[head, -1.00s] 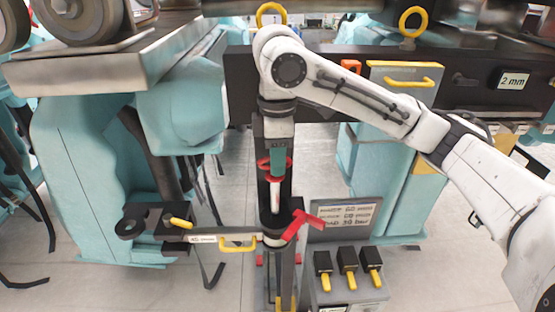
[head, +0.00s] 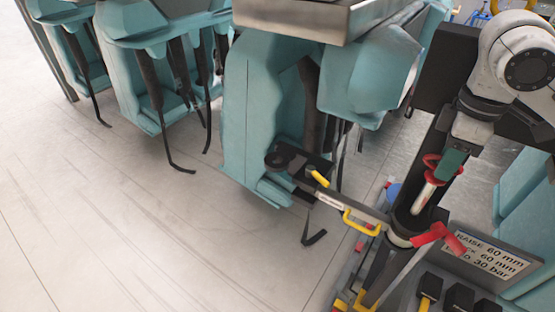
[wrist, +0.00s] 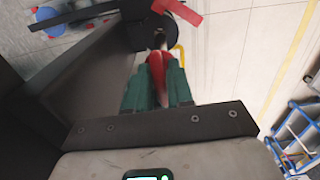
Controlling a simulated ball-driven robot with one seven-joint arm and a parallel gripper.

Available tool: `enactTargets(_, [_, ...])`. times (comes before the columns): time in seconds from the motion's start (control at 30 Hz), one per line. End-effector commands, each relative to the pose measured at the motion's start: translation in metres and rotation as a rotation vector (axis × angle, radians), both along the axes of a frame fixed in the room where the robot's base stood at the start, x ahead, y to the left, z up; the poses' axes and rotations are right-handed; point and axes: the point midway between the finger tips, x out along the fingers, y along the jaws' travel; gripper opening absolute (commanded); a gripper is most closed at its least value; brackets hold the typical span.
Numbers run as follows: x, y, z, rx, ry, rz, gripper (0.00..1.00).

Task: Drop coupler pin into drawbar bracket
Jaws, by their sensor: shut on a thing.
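My gripper (head: 446,168) has green fingers and is shut on the coupler pin (head: 424,194), a pale shaft with a red ring handle. The pin hangs slightly tilted in the head view. Its lower end is close to a dark upright holder (head: 402,222); I cannot tell whether it is inside. In the wrist view my gripper (wrist: 160,88) holds the red part of the pin (wrist: 157,72), with a dark round part beyond. A labelled bar (head: 338,203) with a yellow handle runs left from the holder to a dark bracket with a round eye (head: 277,160), probably the drawbar bracket.
A red lever (head: 438,236) sticks out beside the holder. A sign panel (head: 488,256) and black blocks with yellow tabs (head: 430,287) stand at the lower right. Teal coaster seats (head: 262,110) stand behind the bar. The floor at left is open.

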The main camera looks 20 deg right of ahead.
Motion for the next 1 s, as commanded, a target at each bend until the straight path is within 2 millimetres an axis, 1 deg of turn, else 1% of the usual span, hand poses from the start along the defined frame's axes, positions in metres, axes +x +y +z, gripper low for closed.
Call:
enactTargets(0.1, [0.000, 0.000, -0.007, 0.000, 0.000, 0.000, 0.00])
enactTargets(1.0, [0.000, 0.000, -0.047, 0.000, -0.001, 0.000, 0.00])
